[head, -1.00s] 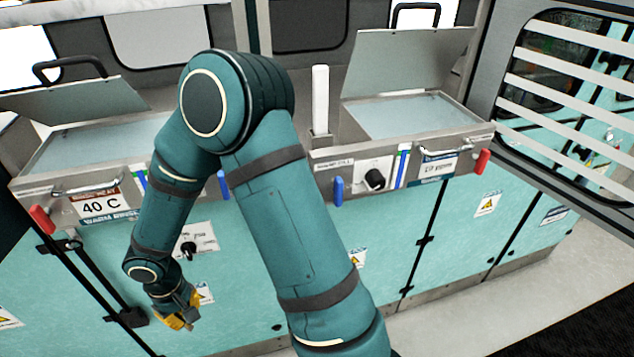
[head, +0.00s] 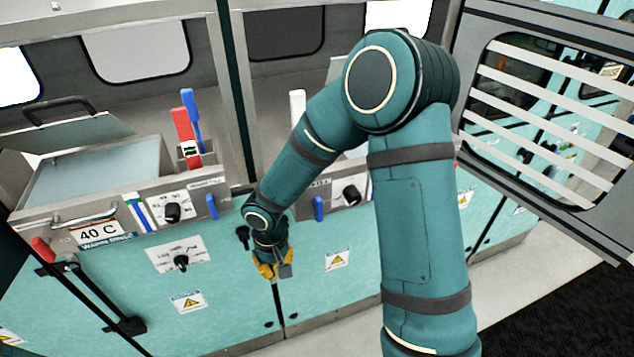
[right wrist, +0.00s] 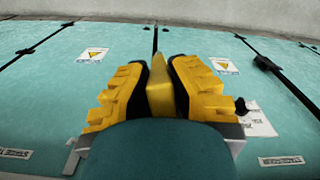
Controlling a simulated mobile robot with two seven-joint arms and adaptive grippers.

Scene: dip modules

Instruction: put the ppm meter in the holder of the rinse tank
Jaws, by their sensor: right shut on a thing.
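My right gripper (head: 270,268) hangs low in front of the teal cabinet. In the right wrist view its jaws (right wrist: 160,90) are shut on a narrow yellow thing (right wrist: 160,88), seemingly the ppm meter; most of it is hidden. The left tank (head: 30,210) has its lid raised and a "40 C" label with small print hard to read. A red device (head: 185,140) and a blue stick (head: 192,115) stand at its right back corner. The right tank (head: 315,190) is mostly behind my arm. A white stick (head: 297,105) stands upright at its left. My left gripper is out of view.
Knobs (head: 172,212) and blue handles (head: 211,206) stick out from the tank fronts. A red handle (head: 42,248) is at the far left. A slatted grey panel (head: 550,125) stands at the right. The floor (head: 500,270) in front of the cabinet is clear.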

